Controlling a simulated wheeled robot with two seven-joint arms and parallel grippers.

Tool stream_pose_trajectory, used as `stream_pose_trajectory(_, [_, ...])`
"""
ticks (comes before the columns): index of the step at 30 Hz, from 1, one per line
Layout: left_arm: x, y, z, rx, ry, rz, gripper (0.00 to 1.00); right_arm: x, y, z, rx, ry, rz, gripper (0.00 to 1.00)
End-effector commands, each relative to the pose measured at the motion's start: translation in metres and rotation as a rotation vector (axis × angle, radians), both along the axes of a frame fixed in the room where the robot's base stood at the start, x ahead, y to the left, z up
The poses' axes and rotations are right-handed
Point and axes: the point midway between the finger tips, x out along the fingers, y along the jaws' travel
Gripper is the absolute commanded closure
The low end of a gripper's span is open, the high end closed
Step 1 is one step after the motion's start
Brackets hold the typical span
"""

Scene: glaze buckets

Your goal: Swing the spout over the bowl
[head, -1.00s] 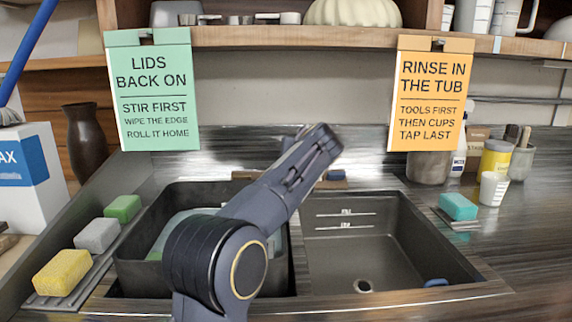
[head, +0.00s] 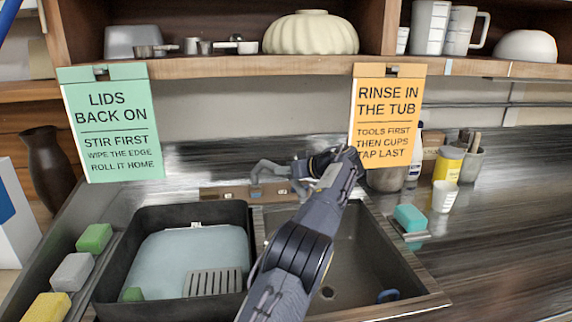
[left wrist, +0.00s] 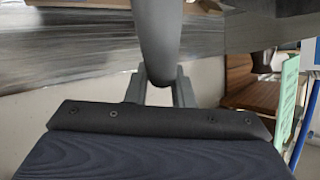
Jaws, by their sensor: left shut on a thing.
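The grey spout (head: 270,165) bends across the tap's back plate, its bent end over the ledge behind the sink. My left gripper (head: 318,168) is at its right part, behind the divider between the basins. In the left wrist view, a dark rounded bar, which looks like the spout (left wrist: 157,40), lies between the fingers of my left gripper (left wrist: 158,82), which is shut on it. My right gripper is not in view.
Yellow, grey and green sponges (head: 72,272) lie left of the sink. A teal sponge (head: 410,217) and white cup (head: 444,196) stand at right. A green sign (head: 110,120) and an orange sign (head: 388,115) hang from the shelf (head: 230,66) above.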

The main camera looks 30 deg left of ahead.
Motion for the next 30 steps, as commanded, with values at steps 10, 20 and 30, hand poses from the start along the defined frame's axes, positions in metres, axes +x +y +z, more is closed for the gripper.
stream_pose_trajectory(10, [0.0, 0.001, -0.001, 0.0, -0.001, 0.003, 1.0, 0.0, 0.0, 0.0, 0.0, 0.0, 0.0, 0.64])
stream_pose_trajectory(20, [0.0, 0.0, 0.0, 0.0, 0.0, 0.002, 0.57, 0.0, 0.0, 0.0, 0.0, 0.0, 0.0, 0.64])
stream_pose_trajectory(30, [-0.003, -0.023, 0.009, 0.0, -0.003, -0.001, 0.57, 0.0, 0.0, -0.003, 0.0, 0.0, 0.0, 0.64])
